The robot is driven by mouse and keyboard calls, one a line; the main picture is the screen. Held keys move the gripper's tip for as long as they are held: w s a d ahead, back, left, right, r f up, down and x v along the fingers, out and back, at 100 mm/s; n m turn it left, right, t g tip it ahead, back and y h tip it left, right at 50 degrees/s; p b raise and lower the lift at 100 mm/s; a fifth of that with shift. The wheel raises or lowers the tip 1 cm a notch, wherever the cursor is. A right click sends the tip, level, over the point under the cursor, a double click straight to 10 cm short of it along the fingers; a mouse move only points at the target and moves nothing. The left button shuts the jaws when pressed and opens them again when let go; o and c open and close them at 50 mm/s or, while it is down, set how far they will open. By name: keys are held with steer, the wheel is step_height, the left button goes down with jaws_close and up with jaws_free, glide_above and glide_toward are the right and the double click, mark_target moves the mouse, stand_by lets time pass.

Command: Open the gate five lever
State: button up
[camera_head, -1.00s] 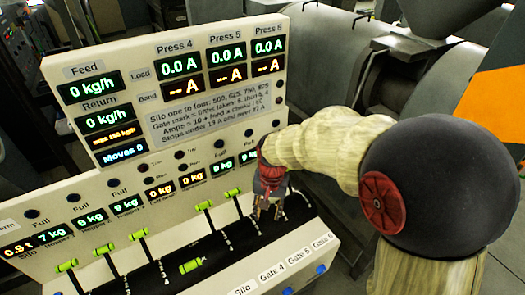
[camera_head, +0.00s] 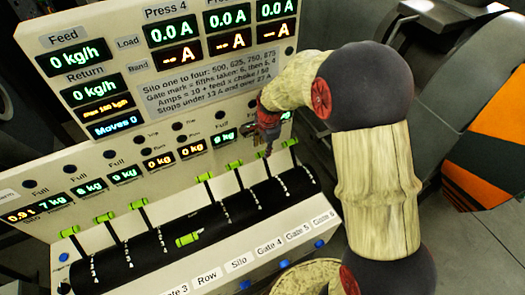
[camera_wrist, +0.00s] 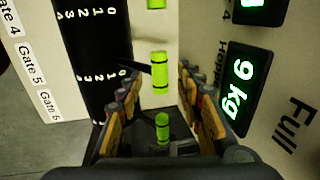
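The gate five lever's green handle (camera_wrist: 160,70) stands upright in the middle of the wrist view, level with the Gate 5 label (camera_wrist: 30,65). In the head view my gripper hides most of it. My gripper (camera_head: 266,140) is tilted down over the right part of the lever row. In the wrist view my gripper (camera_wrist: 160,85) is open, its fingers spread left and right of the lever line. The gate five handle shows in the gap near the fingertips; contact cannot be told. The gate six handle (camera_wrist: 162,127) shows lower, between the fingers.
The gate four handle (camera_head: 235,164) and silo handle (camera_head: 205,177) stand close to the left. Another green handle (camera_head: 188,239) lies lowered toward the front. The display panel (camera_head: 120,65) rises behind the levers. Moves reads 0 (camera_head: 115,127). Floor lies right of the console.

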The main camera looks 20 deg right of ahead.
mark_target(262, 152)
steer(key=shift+w+f, duration=0.2)
steer(key=shift+f, duration=0.65)
steer(key=shift+w+f, duration=0.15)
steer(key=shift+f, duration=0.65)
steer(key=shift+c, duration=0.6)
steer(key=c, duration=0.5)
steer(key=shift+r, duration=0.1)
steer(key=shift+c, duration=1.2)
steer(key=shift+w, duration=0.1)
jaws_close()
